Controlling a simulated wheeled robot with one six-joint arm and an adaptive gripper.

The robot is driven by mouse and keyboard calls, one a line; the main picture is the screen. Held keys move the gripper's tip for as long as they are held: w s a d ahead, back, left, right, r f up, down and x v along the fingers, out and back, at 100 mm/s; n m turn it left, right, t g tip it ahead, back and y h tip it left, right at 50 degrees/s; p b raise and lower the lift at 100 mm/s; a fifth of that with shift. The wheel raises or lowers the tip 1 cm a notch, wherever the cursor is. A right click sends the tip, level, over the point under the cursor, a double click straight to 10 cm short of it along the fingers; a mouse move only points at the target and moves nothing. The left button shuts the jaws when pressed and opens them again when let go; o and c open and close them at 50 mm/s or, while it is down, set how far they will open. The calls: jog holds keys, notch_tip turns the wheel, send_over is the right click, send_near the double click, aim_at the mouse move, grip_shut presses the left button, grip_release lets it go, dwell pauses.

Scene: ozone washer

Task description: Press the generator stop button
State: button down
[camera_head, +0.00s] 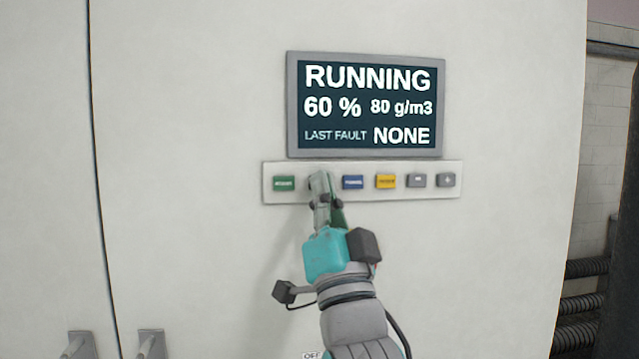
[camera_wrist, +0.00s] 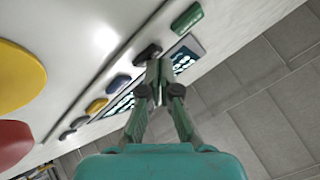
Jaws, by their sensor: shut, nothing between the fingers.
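The button strip (camera_head: 400,195) is on the white cabinet front below the display. My gripper (camera_head: 320,178) is shut and empty, its tips in front of the second button position from the left, hiding that button in the head view. In the wrist view a dark button (camera_wrist: 147,53) shows right beside my fingertips (camera_wrist: 157,68), between the green button (camera_wrist: 187,18) and the blue button (camera_wrist: 118,84). I cannot read its label or tell whether the tips touch it. The display (camera_head: 368,105) reads RUNNING, 60 %, 80 g/m3, last fault NONE.
Right of my gripper on the strip are the blue button (camera_head: 353,182), a yellow button (camera_head: 386,181) and two grey buttons. The green button (camera_head: 284,183) is on its left. A large yellow disc (camera_wrist: 18,75) and a red round part (camera_wrist: 12,145) stand at the wrist view's left.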

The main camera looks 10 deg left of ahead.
jog(key=shift+w, duration=0.1)
dwell(0.5)
jog(key=shift+s+d, duration=0.2)
jog(key=shift+s, duration=0.55)
jog(key=shift+s+d, duration=0.25)
jog(key=shift+s, duration=0.55)
jog(key=shift+s+d, duration=0.2)
jog(key=shift+s, duration=0.6)
jog(key=shift+s+d, duration=0.25)
jog(key=shift+s, duration=0.55)
